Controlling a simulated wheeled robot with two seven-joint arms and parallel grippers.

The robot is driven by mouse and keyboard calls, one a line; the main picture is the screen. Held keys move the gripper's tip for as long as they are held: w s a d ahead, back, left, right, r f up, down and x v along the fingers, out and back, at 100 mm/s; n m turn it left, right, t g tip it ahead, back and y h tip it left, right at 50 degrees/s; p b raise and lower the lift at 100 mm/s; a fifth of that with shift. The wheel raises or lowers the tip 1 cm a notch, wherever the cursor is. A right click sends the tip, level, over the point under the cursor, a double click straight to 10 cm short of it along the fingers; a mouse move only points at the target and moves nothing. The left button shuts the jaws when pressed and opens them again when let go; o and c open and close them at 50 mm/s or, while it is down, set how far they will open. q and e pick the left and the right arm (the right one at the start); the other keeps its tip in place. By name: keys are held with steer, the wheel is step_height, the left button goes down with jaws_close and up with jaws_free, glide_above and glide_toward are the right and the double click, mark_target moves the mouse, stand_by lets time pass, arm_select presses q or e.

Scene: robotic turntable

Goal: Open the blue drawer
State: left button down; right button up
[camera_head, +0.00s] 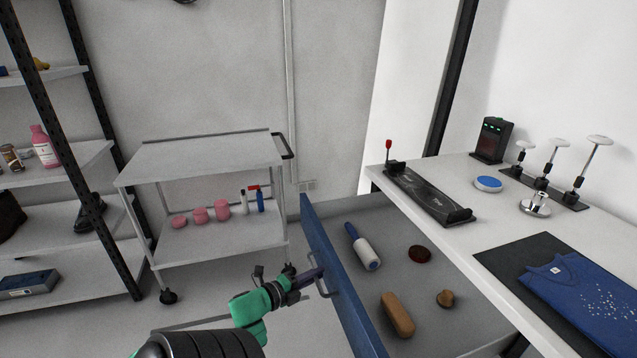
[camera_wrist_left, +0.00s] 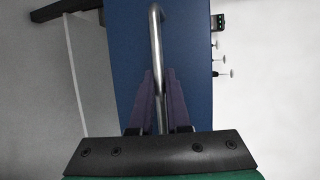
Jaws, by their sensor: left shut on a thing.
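The blue drawer (camera_head: 338,285) is pulled out from under the white table, and its inside shows. In it lie a lint roller (camera_head: 363,247), a brown brush (camera_head: 397,314), a dark red round thing (camera_head: 420,254) and a small brown knobbed thing (camera_head: 445,298). My left gripper (camera_head: 318,274) is at the metal handle on the drawer's front. In the left wrist view the fingers of the gripper (camera_wrist_left: 160,100) are shut on the handle (camera_wrist_left: 155,45), with the blue front (camera_wrist_left: 185,70) behind it. My right gripper is not in view.
The white table (camera_head: 450,240) above the drawer bears a black press, a folded blue shirt (camera_head: 585,290) and several stands. A grey cart (camera_head: 205,155) stands behind to the left, and a shelf rack (camera_head: 70,170) at the far left. Floor shows left of the drawer.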

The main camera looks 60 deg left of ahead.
arm_select(q)
steer(key=c, duration=0.9)
jaws_free()
steer(key=v, duration=1.4)
steer(key=shift+s, duration=0.25)
